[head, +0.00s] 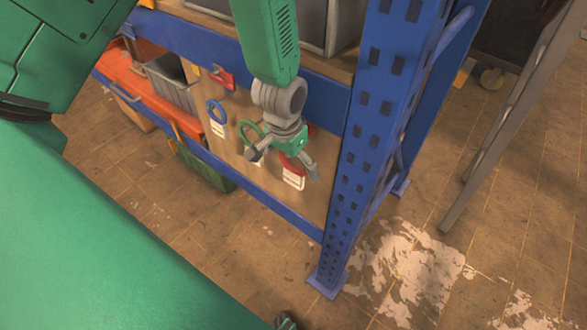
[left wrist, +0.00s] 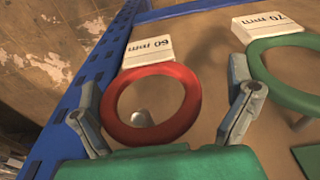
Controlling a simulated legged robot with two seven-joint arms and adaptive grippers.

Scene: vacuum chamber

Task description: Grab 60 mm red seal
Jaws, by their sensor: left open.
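The red seal (left wrist: 187,112) is a ring hanging on a peg on the wooden board, beside a white label reading "60 mm" (left wrist: 148,53). In the head view the red seal (head: 292,168) is partly hidden behind my left gripper (head: 284,168). In the left wrist view my left gripper (left wrist: 165,118) is open, with one finger on each side of the red ring. The ring lies between the fingers in the picture; I cannot tell whether they touch it.
A green seal (left wrist: 278,91) with a "70 mm" label (left wrist: 268,26) hangs close to the right finger in the wrist view. A blue seal (head: 215,112) hangs farther left. The blue rack post (head: 365,130) stands right of the board.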

